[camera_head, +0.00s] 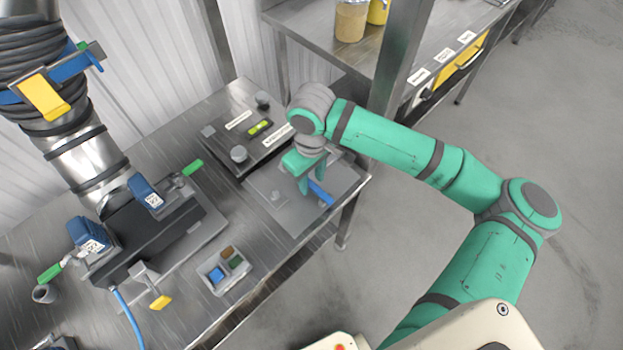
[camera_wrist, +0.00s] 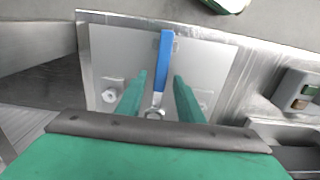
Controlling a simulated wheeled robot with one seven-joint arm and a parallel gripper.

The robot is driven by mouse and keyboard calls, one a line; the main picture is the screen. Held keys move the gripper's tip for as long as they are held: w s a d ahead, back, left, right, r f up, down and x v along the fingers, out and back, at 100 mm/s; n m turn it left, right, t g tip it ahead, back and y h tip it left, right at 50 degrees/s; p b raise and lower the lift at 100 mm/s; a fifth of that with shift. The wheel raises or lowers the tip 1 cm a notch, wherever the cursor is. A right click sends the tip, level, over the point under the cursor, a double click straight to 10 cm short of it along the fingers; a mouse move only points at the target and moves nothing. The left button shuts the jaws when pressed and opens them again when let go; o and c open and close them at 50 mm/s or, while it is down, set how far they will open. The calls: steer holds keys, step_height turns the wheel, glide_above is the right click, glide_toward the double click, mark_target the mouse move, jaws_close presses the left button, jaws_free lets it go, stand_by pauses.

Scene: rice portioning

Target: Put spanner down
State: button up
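The spanner (camera_head: 321,193) has a blue handle and appears to lie on a grey plate (camera_head: 335,178) at the right end of the metal table. In the wrist view, the blue handle (camera_wrist: 165,62) points away from me, and its metal ring end (camera_wrist: 155,113) is close to my palm. My green gripper (camera_head: 307,183) points down over the plate. In the wrist view, its two fingers (camera_wrist: 160,82) stand apart on either side of the spanner, with gaps showing. Part of the spanner is hidden by the gripper in the head view.
A dark panel box (camera_head: 240,135) with knobs and labels stands behind the plate. A clamp device (camera_head: 150,230) with green handles and a small tray of coloured blocks (camera_head: 224,270) are to the left. A shelf table with a jar (camera_head: 350,20) is behind.

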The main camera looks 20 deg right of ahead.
mark_target(311, 184)
step_height(311, 184, up, 12)
steer(key=shift+f, duration=0.25)
steer(key=shift+w+a, duration=0.1)
stand_by(0.5)
